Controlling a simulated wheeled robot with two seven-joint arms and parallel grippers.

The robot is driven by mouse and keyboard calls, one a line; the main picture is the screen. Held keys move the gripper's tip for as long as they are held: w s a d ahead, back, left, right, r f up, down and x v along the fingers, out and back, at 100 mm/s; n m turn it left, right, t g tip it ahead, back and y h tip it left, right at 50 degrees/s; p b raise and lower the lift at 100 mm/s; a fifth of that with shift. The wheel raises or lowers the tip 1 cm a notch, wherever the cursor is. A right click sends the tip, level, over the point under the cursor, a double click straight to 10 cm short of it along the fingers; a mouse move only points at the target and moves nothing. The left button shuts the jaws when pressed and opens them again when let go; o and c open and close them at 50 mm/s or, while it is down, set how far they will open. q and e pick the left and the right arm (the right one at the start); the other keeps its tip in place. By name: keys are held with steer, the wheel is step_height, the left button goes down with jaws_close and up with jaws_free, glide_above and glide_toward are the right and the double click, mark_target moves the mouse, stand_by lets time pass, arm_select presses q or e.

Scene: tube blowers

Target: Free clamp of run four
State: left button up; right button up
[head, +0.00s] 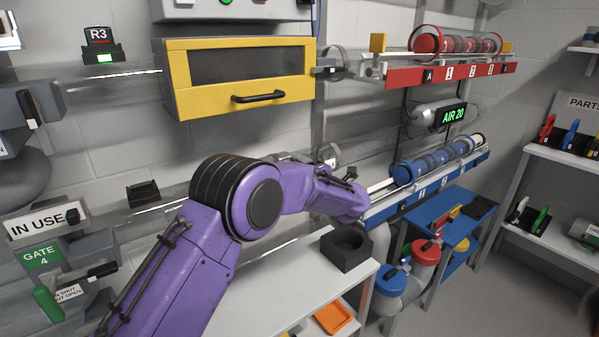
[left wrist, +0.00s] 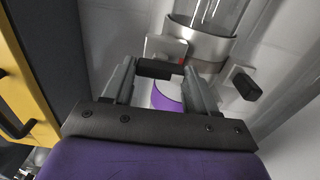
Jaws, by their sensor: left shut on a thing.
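In the left wrist view the two grey fingers of my left gripper (left wrist: 160,70) are shut on a black clamp handle (left wrist: 153,68). The handle lies beside a metal collar (left wrist: 203,46) around a clear tube (left wrist: 212,12). A second black handle (left wrist: 246,84) sits on a metal plate at the collar's other side, apart from my fingers. A purple curved piece (left wrist: 167,95) shows between the fingers. In the head view my purple left arm reaches towards the wall below the yellow box, and its fingertips cannot be made out there. The right gripper is not in view.
A yellow box (head: 238,108) with a black handle is above my arm. A red rack (head: 450,71) and a blue rack (head: 430,185) are at the right. A GATE 4 sign (head: 41,255) is at the lower left.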

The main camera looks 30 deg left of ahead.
arm_select(q)
steer(key=o, duration=1.1)
steer(key=shift+c, duration=0.2)
steer(key=b+v, duration=0.1)
steer(key=v, duration=0.9)
steer(key=shift+d, duration=0.25)
steer(key=shift+s+f, duration=0.1)
